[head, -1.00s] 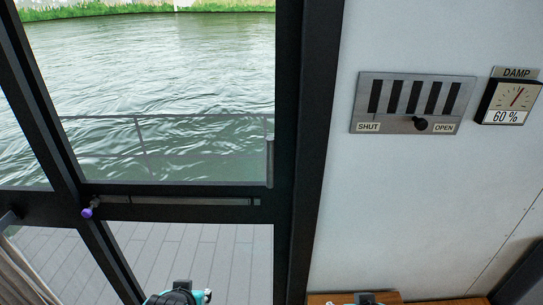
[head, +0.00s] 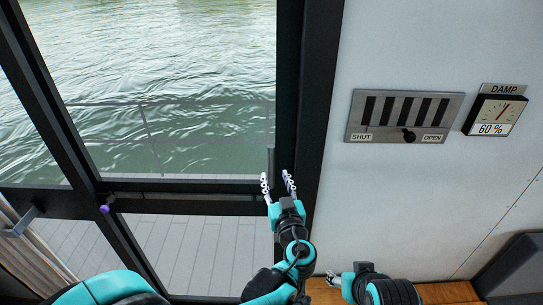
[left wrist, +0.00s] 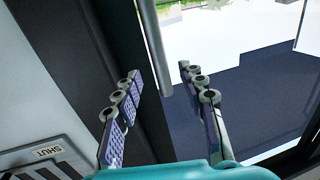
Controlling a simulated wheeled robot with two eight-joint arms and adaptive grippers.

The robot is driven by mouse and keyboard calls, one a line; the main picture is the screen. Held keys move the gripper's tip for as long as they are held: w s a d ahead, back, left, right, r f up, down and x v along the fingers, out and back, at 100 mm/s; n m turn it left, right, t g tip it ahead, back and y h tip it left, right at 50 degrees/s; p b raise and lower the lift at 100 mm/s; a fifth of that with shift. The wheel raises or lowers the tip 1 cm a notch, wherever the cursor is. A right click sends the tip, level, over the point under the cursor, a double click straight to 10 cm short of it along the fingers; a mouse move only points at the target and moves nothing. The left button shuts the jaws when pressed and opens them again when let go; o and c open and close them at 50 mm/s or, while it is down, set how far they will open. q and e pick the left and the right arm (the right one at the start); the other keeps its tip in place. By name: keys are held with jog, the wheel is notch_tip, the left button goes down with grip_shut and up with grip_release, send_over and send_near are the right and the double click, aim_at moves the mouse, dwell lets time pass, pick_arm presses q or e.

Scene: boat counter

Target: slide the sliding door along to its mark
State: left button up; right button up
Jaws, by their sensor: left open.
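The glass sliding door (head: 284,60) has a dark frame and fills the left of the head view. A slim grey upright bar (head: 270,160), which looks like its handle, stands near the door's right edge. It also shows in the left wrist view (left wrist: 155,45). My left gripper (head: 277,180) is open and empty, its fingers pointing up just below the bar's lower end. In the left wrist view the bar ends above and between the spread fingers (left wrist: 160,85), not gripped. My right gripper (head: 331,278) is low, partly seen and unclear. I cannot make out the mark.
A purple knob (head: 104,209) sits on the frame at left. On the white wall at right are a vent plate (head: 404,115) with a black knob and a damp gauge (head: 494,112). A wooden bench (head: 435,292) lies below.

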aim_at(271, 166)
pick_arm(q)
jog(key=w, duration=0.2)
jog(key=w+a, duration=0.1)
jog(key=w, duration=0.4)
jog(key=shift+w+a+b, duration=0.2)
jog(key=shift+w+b, duration=0.15)
jog(key=shift+b, duration=0.05)
jog(key=shift+a, duration=0.1)
grip_shut()
